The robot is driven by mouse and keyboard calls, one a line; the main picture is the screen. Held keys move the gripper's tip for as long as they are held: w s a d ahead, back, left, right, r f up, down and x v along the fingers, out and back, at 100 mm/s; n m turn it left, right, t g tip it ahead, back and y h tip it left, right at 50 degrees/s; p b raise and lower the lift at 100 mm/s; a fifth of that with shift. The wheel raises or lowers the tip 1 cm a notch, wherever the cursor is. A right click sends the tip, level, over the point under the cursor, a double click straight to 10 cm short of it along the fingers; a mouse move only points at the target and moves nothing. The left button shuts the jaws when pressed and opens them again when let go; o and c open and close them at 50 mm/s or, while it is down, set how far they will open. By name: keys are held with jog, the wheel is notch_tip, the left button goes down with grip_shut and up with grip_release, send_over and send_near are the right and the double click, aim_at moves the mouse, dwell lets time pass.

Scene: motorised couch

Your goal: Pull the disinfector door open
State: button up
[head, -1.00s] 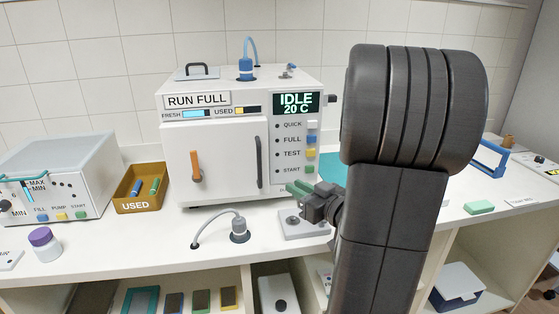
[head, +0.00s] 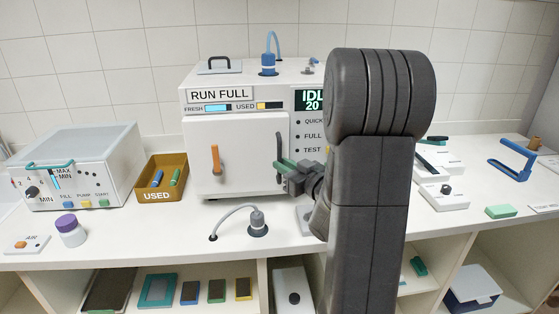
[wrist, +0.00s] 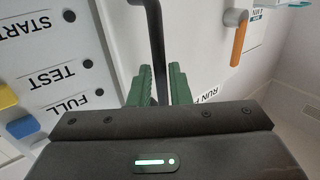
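The disinfector (head: 250,95) is a white box with a shut front door (head: 236,185). Its dark vertical door handle (head: 279,140) is on the door's right side. An orange lever (head: 216,158) stands vertical at the door's left; it also shows in the wrist view (wrist: 239,44). My gripper (head: 283,164) is at the handle. In the wrist view the green fingers (wrist: 162,85) are apart, with the dark handle bar (wrist: 157,45) running between them. I cannot tell whether either finger touches it. My arm hides part of the button panel.
A brown USED bin (head: 162,195) and a white box with a knob (head: 80,170) are to the left. Free counter (head: 150,230) lies in front.

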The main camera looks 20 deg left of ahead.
jog(key=shift+x, duration=1.2)
grip_shut()
